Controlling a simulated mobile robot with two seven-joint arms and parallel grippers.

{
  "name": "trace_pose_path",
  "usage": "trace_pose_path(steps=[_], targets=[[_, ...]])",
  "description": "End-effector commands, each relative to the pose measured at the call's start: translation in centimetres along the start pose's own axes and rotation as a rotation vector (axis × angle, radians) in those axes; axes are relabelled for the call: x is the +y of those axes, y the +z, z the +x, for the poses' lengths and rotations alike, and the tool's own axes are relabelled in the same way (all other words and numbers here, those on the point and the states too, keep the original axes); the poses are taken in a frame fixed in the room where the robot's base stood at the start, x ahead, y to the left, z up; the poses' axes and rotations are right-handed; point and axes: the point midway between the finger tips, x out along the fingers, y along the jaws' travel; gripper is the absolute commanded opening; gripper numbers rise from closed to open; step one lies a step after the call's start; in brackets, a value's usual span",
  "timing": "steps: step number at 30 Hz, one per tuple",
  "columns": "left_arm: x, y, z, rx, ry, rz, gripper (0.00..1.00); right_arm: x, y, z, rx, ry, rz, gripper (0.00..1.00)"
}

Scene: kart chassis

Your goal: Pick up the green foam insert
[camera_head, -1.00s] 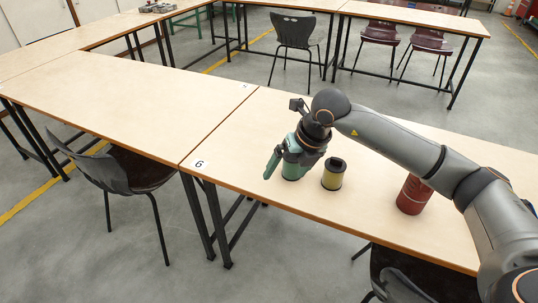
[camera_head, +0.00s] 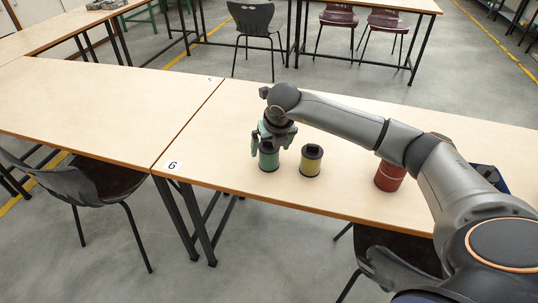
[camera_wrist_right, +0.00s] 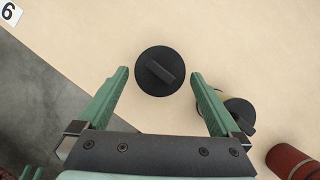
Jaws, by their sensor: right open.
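The green foam insert (camera_head: 268,161) is a green cylinder with black ends, standing upright on the table. My right gripper (camera_head: 267,145) is just above it, pointing down, and partly hides its top. In the right wrist view the insert's round black top (camera_wrist_right: 160,68) with a raised bar lies between the tips of my open green fingers (camera_wrist_right: 160,76). Clear gaps show on both sides, and the jaws hold nothing. The insert's green side is hidden in that view. My left gripper is not in view.
A yellow cylinder with black ends (camera_head: 311,161) stands close on the right, and also shows beside the right-hand finger in the wrist view (camera_wrist_right: 238,112). A red cylinder (camera_head: 389,177) stands farther right. The table's front edge (camera_head: 240,199) is near. The left table (camera_head: 110,105) is clear.

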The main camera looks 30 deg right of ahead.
Motion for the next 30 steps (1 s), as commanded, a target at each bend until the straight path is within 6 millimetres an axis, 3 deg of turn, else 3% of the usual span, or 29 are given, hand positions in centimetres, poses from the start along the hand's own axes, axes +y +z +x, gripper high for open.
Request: trace_pose_path(steps=[6,15,30], targets=[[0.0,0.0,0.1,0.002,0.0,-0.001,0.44,0.0,0.1,3.1,0.002,0.0,0.001,1.0],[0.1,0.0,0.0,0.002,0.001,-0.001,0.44,0.0,0.1,3.7,0.001,0.0,0.0,1.0],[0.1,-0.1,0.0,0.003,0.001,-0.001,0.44,0.0,0.1,3.6,0.0,0.0,0.0,0.45]])
